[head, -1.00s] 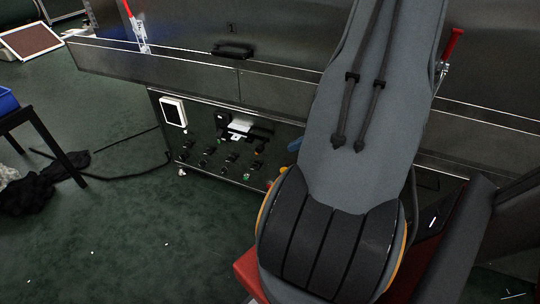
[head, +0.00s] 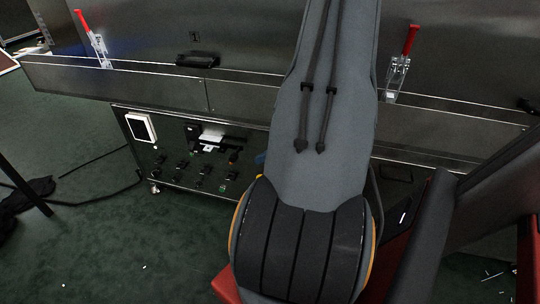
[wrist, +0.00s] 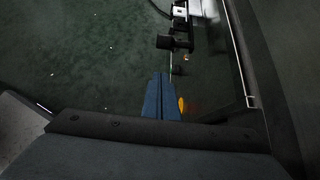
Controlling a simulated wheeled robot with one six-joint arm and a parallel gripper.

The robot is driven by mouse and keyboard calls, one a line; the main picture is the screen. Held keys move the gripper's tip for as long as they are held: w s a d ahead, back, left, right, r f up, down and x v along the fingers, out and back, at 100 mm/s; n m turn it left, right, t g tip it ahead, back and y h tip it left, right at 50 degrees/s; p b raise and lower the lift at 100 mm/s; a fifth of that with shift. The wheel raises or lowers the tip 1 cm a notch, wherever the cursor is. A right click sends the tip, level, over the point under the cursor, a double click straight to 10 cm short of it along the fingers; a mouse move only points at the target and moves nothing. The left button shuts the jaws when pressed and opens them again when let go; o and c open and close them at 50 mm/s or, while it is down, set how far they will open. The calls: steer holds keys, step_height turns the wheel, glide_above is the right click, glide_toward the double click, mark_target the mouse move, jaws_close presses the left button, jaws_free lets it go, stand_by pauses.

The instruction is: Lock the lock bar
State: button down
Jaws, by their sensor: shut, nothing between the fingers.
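Two clamps with red handles stand on the long metal ledge of the dryer: a left clamp (head: 100,50) and a right clamp (head: 398,78). Both red handles point up, tilted slightly. I cannot tell which part is the lock bar. My gripper's blue fingers (wrist: 161,97) are shut and empty in the wrist view, with dark floor beyond them and a black knob just above. In the head view my arm hides most of the gripper; a bit of blue shows at its left edge, below the ledge. Neither clamp shows in the wrist view.
A control panel (head: 190,160) with knobs and a white-framed display sits under the ledge. A black handle (head: 198,60) is on the dryer wall. Cables and a dark cloth (head: 22,200) lie on the green floor at left. Open floor lies in front of the panel.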

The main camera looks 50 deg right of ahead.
steer(key=w+a+f, duration=0.1)
steer(key=w+a, duration=0.1)
steer(key=w, duration=0.4)
steer(key=shift+a+f, duration=0.15)
steer(key=shift+f, duration=0.1)
steer(key=shift+w+b, duration=0.1)
steer(key=shift+b, duration=0.2)
